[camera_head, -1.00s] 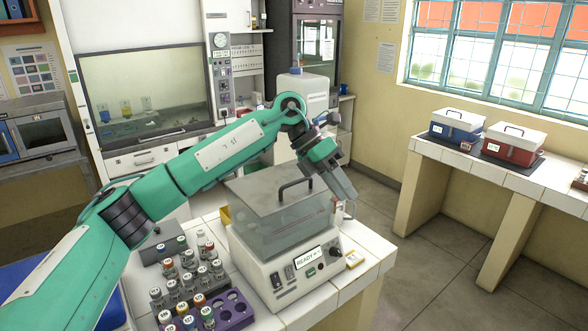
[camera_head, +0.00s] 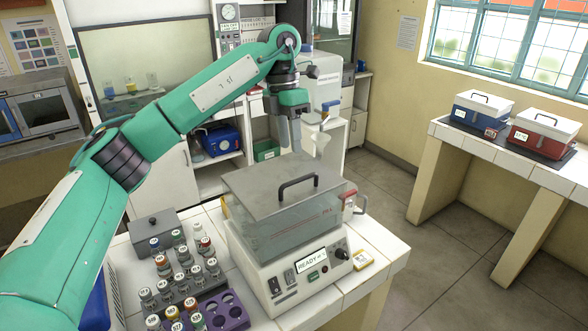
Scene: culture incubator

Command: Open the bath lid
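The bath (camera_head: 285,275) is a white box with a "READY" display and knobs on its front, standing on the white tiled bench. Its lid (camera_head: 262,190) has a flat grey top and clear sides and sits closed on it. A dark arched handle (camera_head: 298,185) stands on the lid top. My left gripper (camera_head: 303,142) points down in the camera_head view, above the lid and a little behind the handle in the picture. Its two fingers are apart with nothing between them. The gripper does not touch the handle. My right gripper is out of view.
A rack of capped vials (camera_head: 182,285) and a purple rack (camera_head: 232,312) stand left of the bath, with a grey lidded box (camera_head: 153,226) behind. A yellow item (camera_head: 364,260) lies at the right bench edge. Blue (camera_head: 480,113) and red (camera_head: 540,135) boxes stand on the far right bench.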

